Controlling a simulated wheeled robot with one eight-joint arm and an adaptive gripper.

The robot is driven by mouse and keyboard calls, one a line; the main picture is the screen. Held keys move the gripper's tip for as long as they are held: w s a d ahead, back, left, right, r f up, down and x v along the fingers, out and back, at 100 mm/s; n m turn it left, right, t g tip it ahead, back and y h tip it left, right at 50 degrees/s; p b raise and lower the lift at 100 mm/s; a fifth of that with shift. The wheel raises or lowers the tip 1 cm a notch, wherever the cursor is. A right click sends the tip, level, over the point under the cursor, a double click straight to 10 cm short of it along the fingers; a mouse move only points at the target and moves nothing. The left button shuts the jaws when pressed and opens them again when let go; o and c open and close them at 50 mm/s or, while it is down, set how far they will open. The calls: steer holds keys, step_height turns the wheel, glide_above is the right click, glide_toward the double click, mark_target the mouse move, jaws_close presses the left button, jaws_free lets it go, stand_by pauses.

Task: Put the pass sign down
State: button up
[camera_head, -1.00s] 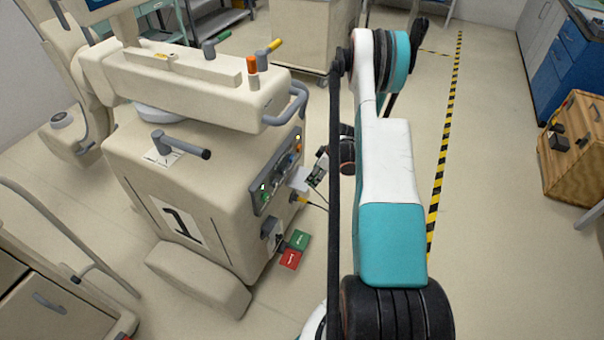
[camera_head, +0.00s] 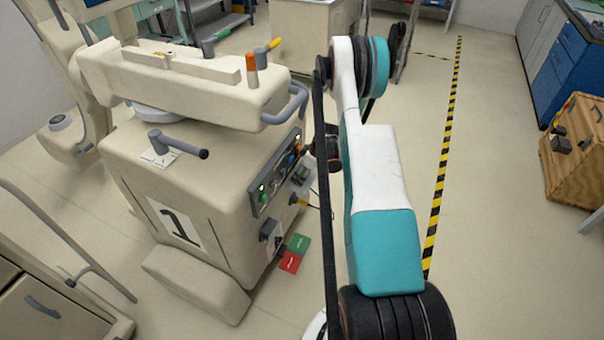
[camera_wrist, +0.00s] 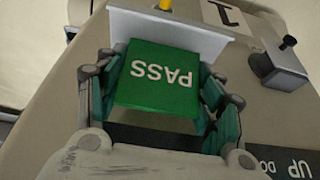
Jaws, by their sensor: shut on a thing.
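The pass sign (camera_wrist: 158,85) is a green block with white "PASS" lettering, upside down in the wrist view. My gripper (camera_wrist: 160,78) is shut on it, with a finger at each side. A pale ledge (camera_wrist: 200,40) on the cart's side is right behind the sign in the wrist view; I cannot tell whether they touch. In the head view my gripper (camera_head: 303,174) is small and close to the control side of the beige cart (camera_head: 215,190), and the sign is hard to make out there.
A grey box with a black knob (camera_wrist: 285,65) juts out beside the ledge. A wooden box (camera_head: 572,150) stands at right.

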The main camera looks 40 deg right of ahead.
steer(key=o, duration=0.8)
steer(key=shift+f, duration=0.1)
steer(key=p+v, duration=0.4)
steer(key=v, duration=0.8)
